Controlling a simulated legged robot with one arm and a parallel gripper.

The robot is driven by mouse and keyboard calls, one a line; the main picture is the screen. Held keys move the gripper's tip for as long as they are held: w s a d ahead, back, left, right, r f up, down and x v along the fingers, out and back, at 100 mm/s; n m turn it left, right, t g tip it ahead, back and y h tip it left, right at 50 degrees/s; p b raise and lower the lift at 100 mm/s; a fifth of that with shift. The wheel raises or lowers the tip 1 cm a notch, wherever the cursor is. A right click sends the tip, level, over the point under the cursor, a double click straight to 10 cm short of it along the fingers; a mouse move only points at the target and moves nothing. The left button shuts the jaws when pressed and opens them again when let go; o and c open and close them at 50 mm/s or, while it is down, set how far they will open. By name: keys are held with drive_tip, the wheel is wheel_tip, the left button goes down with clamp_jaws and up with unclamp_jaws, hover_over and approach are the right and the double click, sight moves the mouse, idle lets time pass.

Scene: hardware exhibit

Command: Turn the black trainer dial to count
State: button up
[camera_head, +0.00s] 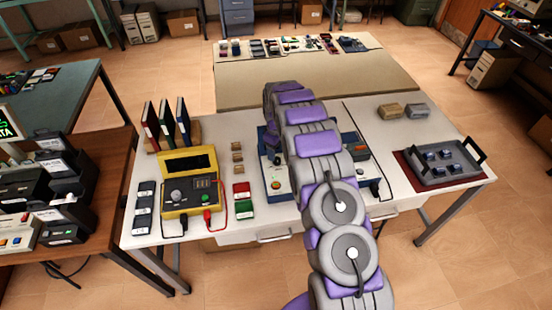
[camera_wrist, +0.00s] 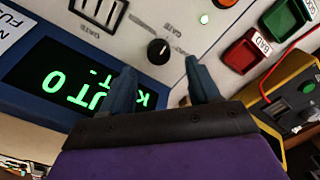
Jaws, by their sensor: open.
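The black dial (camera_wrist: 158,52) is a small round knob with a white pointer mark on the trainer's pale panel (camera_wrist: 135,35). In the wrist view it lies just beyond my gripper (camera_wrist: 160,68), between the lines of the two fingertips. The fingers are apart with nothing between them; I cannot tell whether either touches the dial. The printing near the dial is upside down and partly unreadable. The trainer's dark display (camera_wrist: 70,85) shows green letters, partly covered by a finger. In the head view the blue-edged trainer (camera_head: 271,185) stands mid-table, and my arm hides much of it and my gripper.
A red tray marked BAD (camera_wrist: 241,52) and a green tray (camera_wrist: 284,17) lie beside the trainer. A yellow meter (camera_head: 187,162) with leads stands to its left. A grey tray with handles (camera_head: 425,178) is on the right. Small blocks (camera_head: 390,111) lie behind that tray.

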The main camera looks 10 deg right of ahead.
sight(277, 159)
drive_tip(key=f, duration=0.4)
drive_tip(key=shift+d, duration=0.25)
drive_tip(key=shift+a+f, duration=0.15)
drive_tip(key=shift+f, duration=0.3)
drive_tip(key=shift+a, duration=0.1)
drive_tip(key=shift+c, duration=0.4)
drive_tip(key=c, duration=1)
drive_tip(key=shift+o, duration=0.2)
